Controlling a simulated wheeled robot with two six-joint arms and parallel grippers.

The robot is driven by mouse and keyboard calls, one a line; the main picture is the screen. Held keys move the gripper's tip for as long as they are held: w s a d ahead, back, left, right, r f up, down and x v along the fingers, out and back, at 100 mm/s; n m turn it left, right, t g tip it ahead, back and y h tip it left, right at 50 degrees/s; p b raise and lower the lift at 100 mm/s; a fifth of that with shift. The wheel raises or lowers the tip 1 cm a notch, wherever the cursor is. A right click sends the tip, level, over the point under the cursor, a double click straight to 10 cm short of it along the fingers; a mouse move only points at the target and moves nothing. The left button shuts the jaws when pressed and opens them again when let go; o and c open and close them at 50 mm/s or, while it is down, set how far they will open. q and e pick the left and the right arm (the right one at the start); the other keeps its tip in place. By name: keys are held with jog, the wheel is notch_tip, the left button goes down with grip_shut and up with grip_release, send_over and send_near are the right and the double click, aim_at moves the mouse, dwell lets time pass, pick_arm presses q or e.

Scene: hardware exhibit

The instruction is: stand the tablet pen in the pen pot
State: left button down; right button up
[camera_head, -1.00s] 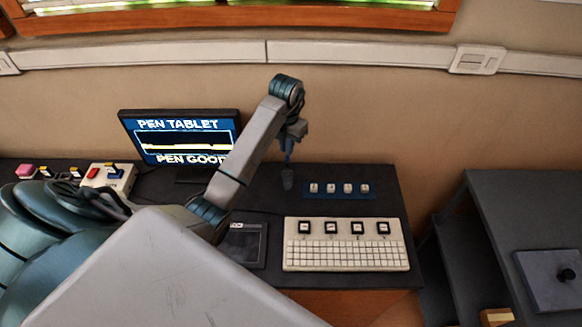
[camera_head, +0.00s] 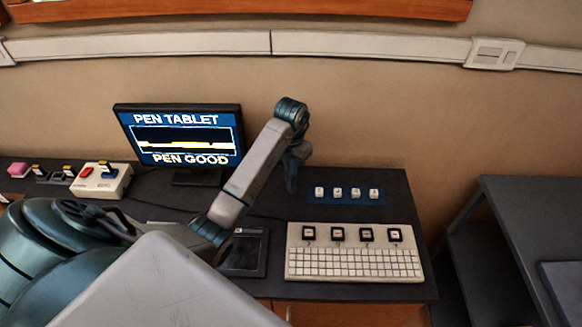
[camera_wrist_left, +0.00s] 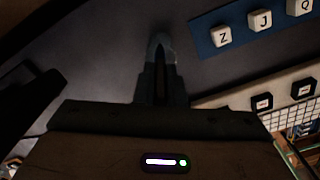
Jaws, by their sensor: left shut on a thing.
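My left gripper (camera_head: 296,160) is low over the back of the desk, beside the blue key mat. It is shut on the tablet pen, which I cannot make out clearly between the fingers. A small dark blue shape directly under the gripper looks like the pen pot (camera_head: 291,185), mostly covered by the gripper. In the left wrist view the closed fingers (camera_wrist_left: 161,65) point at a rounded grey form at their tips. Whether the pen's lower end is inside the pot cannot be told. My right gripper is not in view.
A blue mat (camera_head: 346,198) with several keycaps lies right of the gripper. A keyboard (camera_head: 354,264) is in front of it, with a black tablet (camera_head: 247,252) to the left. A monitor (camera_head: 181,134) reading "PEN GOOD" and a joystick box (camera_head: 101,183) stand further left.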

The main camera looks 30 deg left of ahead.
pick_arm(q)
jog(key=shift+f, duration=0.2)
jog(key=c, duration=1.5)
grip_release()
jog(key=shift+r, duration=0.1)
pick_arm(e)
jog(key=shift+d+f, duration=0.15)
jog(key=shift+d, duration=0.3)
pick_arm(q)
jog(key=shift+r, duration=0.15)
